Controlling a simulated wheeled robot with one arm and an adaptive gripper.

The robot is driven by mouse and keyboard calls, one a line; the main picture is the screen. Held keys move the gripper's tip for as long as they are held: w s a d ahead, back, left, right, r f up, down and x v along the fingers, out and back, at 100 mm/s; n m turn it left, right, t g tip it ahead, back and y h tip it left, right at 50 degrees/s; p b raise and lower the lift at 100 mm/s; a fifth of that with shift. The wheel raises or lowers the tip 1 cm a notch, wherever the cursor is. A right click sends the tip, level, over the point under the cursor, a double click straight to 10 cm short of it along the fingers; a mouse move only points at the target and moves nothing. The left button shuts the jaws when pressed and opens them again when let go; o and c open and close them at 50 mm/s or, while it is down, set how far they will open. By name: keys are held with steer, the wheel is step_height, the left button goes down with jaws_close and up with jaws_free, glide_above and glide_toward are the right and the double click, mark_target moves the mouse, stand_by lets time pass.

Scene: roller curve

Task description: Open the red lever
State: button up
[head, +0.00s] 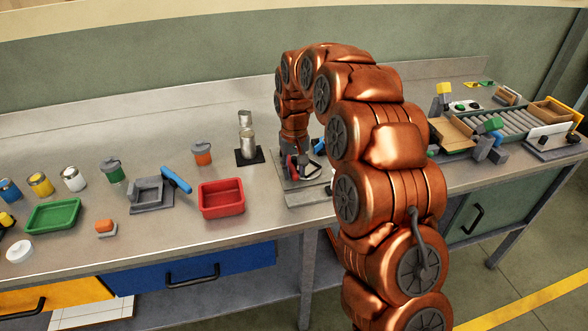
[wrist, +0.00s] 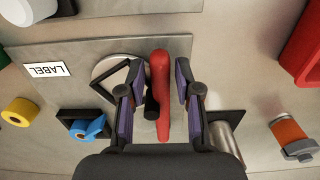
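The red lever (wrist: 160,92) is a long red handle mounted on a grey metal plate (wrist: 60,95). In the wrist view it runs up the picture between the two fingers of my gripper (wrist: 157,105). The fingers are open, one on each side of the lever, with a gap visible on both sides. A short black part shows beside the lever, near the left finger. In the head view my gripper (head: 298,168) is down at the bench plate (head: 307,197), and only a bit of red shows there.
A red tray (head: 222,209) and a metal can (head: 247,144) on a black base stand left of my gripper. An orange jar (head: 202,155) is near them.

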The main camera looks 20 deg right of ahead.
jaws_close()
